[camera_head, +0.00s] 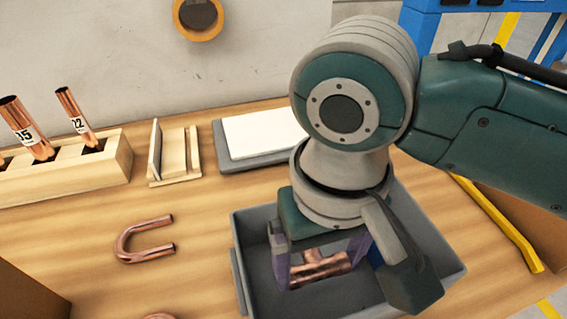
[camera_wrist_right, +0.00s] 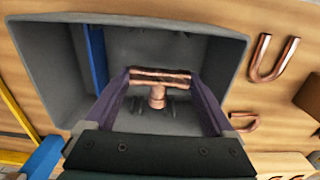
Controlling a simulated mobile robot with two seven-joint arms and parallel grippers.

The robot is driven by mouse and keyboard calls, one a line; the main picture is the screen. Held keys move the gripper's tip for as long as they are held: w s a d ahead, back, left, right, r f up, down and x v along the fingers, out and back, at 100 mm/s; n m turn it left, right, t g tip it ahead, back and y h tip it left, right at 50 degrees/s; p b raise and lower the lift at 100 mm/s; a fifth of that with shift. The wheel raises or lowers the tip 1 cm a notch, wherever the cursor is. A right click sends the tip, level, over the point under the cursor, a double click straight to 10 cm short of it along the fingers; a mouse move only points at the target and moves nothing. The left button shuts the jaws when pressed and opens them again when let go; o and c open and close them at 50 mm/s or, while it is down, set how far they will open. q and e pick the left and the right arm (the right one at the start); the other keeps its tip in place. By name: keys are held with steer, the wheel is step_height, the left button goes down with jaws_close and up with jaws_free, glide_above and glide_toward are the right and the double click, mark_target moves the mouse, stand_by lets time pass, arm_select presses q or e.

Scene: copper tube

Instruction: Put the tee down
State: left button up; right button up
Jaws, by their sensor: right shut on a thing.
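The copper tee (camera_head: 318,268) is between the purple fingers of my right gripper (camera_head: 321,270), inside the outline of the grey bin (camera_head: 240,240). In the right wrist view the tee (camera_wrist_right: 158,78) lies crosswise, with a finger of the right gripper (camera_wrist_right: 160,76) at each end of its straight run and its branch pointing towards the palm. The gripper is shut on it. The bin (camera_wrist_right: 50,60) surrounds it in this view. I cannot tell whether the tee touches the bin floor. My left gripper is not in view.
A blue strip (camera_wrist_right: 96,58) is in the bin. A copper U-bend (camera_head: 130,240) lies on the wooden table left of the bin. A wooden rack (camera_head: 80,175) with upright tubes, a small wooden stand (camera_head: 175,160) and a white block (camera_head: 262,132) stand behind. A yellow bar (camera_head: 500,222) is at the right.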

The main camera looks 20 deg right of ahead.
mark_target(313, 294)
step_height(313, 294, down, 6)
steer(key=shift+r+b, duration=0.2)
steer(key=shift+b, duration=0.45)
steer(key=shift+f, duration=0.2)
